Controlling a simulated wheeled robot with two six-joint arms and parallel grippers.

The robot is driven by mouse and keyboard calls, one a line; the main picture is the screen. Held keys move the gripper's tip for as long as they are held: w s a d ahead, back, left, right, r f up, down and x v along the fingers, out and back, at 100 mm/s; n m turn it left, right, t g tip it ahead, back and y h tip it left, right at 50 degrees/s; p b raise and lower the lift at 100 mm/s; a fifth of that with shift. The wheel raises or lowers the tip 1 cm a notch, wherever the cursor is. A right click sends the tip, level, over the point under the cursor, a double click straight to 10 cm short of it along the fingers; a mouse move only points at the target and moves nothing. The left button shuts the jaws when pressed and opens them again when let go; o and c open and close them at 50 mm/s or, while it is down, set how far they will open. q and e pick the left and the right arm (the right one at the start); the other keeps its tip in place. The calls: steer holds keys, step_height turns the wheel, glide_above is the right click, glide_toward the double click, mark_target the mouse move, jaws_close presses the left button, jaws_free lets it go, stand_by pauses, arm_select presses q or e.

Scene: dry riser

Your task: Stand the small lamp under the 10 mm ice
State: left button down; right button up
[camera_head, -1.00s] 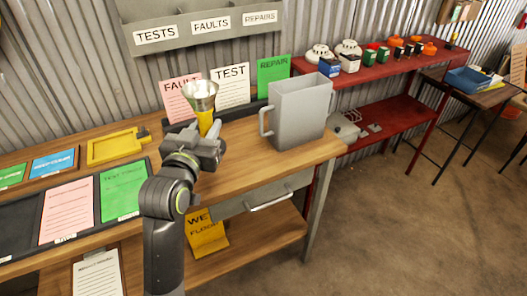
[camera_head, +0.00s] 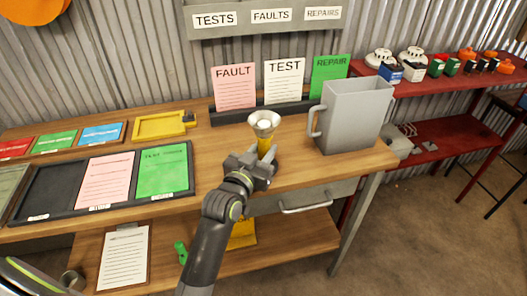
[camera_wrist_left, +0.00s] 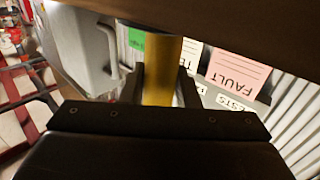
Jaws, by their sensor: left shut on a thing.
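A small lamp (camera_head: 264,122) with a yellow handle and a flared silver head around a pale bulb is held upright over the wooden bench. My left gripper (camera_head: 262,158) is shut on its yellow handle. In the left wrist view the handle (camera_wrist_left: 162,70) stands between the two dark fingers of the gripper (camera_wrist_left: 160,92). I cannot tell how far its lower end is above the bench top. No ice can be made out in either view. My right gripper is not in view.
A grey jug (camera_head: 352,117) stands right of the lamp on the wooden bench (camera_head: 215,150). FAULT (camera_head: 234,88), TEST and REPAIR cards stand behind. A black tray (camera_head: 50,190) with pink and green sheets and a yellow frame (camera_head: 160,126) lie left. A red shelf (camera_head: 440,78) holds small devices.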

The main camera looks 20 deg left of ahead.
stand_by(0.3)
arm_select(q)
steer(key=c, duration=1.5)
jaws_free()
steer(key=shift+f, duration=0.15)
steer(key=o, duration=0.4)
